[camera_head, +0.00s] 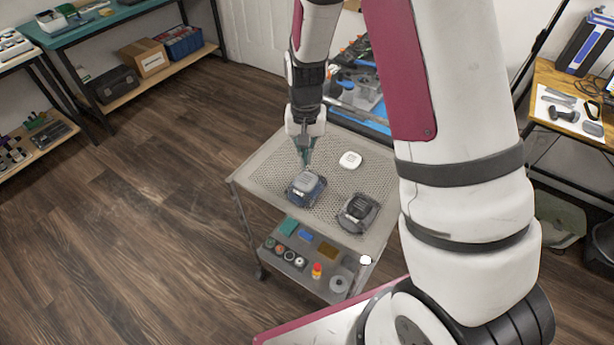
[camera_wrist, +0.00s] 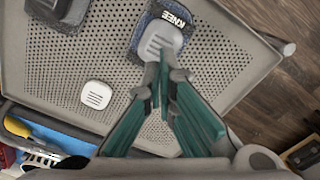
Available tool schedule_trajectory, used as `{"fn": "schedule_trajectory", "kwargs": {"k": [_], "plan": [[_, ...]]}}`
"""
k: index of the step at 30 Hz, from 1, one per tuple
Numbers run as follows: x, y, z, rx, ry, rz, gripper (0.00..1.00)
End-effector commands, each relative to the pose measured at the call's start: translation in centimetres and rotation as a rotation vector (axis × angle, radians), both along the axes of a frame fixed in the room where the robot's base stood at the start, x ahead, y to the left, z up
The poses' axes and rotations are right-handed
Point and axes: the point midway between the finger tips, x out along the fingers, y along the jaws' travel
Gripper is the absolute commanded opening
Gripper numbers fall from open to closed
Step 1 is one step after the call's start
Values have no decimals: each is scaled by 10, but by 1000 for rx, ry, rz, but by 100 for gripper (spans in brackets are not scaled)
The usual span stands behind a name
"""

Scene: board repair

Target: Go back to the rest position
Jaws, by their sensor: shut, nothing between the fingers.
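My gripper (camera_head: 305,157) points down over the perforated top of a grey metal cart (camera_head: 260,172). Its teal-sided fingers are shut and empty, and they also show in the wrist view (camera_wrist: 162,85). The fingertips are at or just above a blue knee pad (camera_head: 306,188) with a light grey cap. In the wrist view this pad (camera_wrist: 142,32) bears the word "KNEE", and the fingertips overlap the edge of its cap. I cannot tell whether they touch it.
A white rounded-square piece (camera_head: 350,160) and a dark grey pad (camera_head: 357,212) lie on the cart top. The cart's lower shelf (camera_head: 318,286) holds several small parts. Benches stand at the left and right walls. Open wooden floor (camera_head: 130,220) lies left of the cart.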

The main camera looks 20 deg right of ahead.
Motion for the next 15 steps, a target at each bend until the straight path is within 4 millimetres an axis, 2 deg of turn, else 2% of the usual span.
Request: {"fn": "schedule_trajectory", "kwargs": {"k": [4, 15], "plan": [[-1, 0, 9, 0, 1, 0, 0], [0, 0, 9, -1, 1, 0, 0]]}}
